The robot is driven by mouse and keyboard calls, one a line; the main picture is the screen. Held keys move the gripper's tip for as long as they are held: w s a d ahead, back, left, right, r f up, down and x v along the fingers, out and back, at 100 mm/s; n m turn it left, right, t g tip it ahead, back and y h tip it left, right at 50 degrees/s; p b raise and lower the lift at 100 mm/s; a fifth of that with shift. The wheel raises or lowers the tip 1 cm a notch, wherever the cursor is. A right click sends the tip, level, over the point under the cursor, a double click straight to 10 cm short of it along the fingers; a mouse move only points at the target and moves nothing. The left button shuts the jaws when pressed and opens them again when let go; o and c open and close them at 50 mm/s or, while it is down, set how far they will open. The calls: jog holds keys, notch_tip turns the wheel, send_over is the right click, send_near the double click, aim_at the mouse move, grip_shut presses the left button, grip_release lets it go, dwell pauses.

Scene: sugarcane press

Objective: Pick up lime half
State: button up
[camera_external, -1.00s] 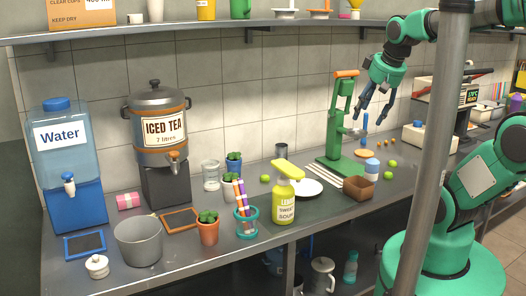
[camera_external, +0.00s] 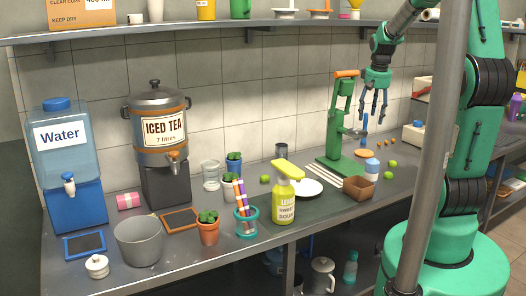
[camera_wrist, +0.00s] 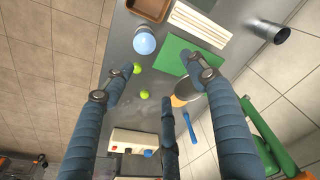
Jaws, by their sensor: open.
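Small green limes lie on the counter: one lime (camera_external: 389,176) and another lime (camera_external: 392,163) lie right of the press, and one lime (camera_external: 265,179) lies left of it. The first two also show in the wrist view as one lime (camera_wrist: 137,68) and another (camera_wrist: 144,95). They are too small to tell which, if any, is a half. My gripper (camera_external: 374,112) is open and empty, pointing down above the counter beside the press. In the wrist view its spread fingers (camera_wrist: 160,75) frame the two limes well below.
The green press (camera_external: 335,125) stands just left of my gripper. A blue-lidded jar (camera_external: 371,168), a brown tray (camera_external: 357,189) and an orange disc (camera_external: 367,154) lie near the limes. A grey post (camera_external: 437,140) crosses the external view.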

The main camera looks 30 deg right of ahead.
jog(key=w+d+f+m+g+p, duration=0.1)
jog(key=w+d+f, duration=0.1)
jog(key=d+f, duration=0.75)
jog(key=m, duration=0.1)
send_over(388, 175)
jog(key=w+d, duration=0.1)
jog(key=d, duration=0.1)
notch_tip(388, 175, down, 7)
jog(key=shift+a+r+g+y+p, duration=0.15)
jog(key=shift+r+g+y+p, duration=0.05)
jog(key=shift+g+y+p, duration=0.25)
jog(key=shift+f+b, duration=0.8)
jog(key=shift+f, duration=3.45)
jog(key=shift+f, duration=0.15)
jog(key=shift+a+f+b, duration=0.1)
jog(key=shift+f+b, duration=0.75)
jog(key=shift+f, duration=1.65)
